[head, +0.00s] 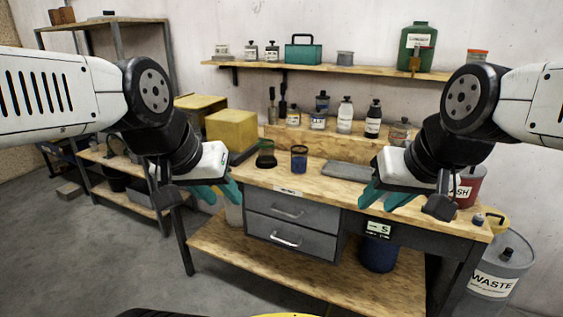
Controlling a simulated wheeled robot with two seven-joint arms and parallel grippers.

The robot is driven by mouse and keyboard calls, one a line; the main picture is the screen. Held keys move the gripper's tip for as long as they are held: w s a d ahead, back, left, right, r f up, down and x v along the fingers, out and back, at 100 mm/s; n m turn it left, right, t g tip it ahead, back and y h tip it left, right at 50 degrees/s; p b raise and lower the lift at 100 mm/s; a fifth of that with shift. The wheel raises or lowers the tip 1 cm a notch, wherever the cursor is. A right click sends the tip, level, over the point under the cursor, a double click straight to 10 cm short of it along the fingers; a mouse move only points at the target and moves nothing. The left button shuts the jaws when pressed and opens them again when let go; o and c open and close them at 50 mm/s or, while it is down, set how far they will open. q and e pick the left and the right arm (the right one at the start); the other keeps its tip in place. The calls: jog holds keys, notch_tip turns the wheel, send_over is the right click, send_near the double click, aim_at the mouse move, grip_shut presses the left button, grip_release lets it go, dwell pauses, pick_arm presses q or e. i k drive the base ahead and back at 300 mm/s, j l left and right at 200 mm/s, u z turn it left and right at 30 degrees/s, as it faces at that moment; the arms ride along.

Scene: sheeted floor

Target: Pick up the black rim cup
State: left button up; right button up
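Two small cups stand upright on the wooden workbench (330,190), left of its middle. One is a dark cup (299,159) with a dark rim and a bluish body. The other is a dark greenish cup (266,154) with a black lower part, just to its left. Both are small, so I cannot tell for sure which has the black rim. My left gripper (217,193) is open and empty, left of both cups near the bench's left end. My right gripper (385,200) is open and empty, in front of the bench's right half, apart from the cups.
A grey flat slab (348,171) lies right of the cups. Several bottles and cans, including a white bottle (345,116), stand on a raised ledge behind. Yellow boxes (232,130) are at the back left. A red bin (470,184) is at the right. The front bench top is mostly clear.

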aim_at(299, 160)
jog(key=z, duration=0.75)
jog(key=u, duration=0.75)
jog(key=i+j+z, duration=0.1)
jog(key=i+j, duration=0.15)
jog(key=i, duration=0.15)
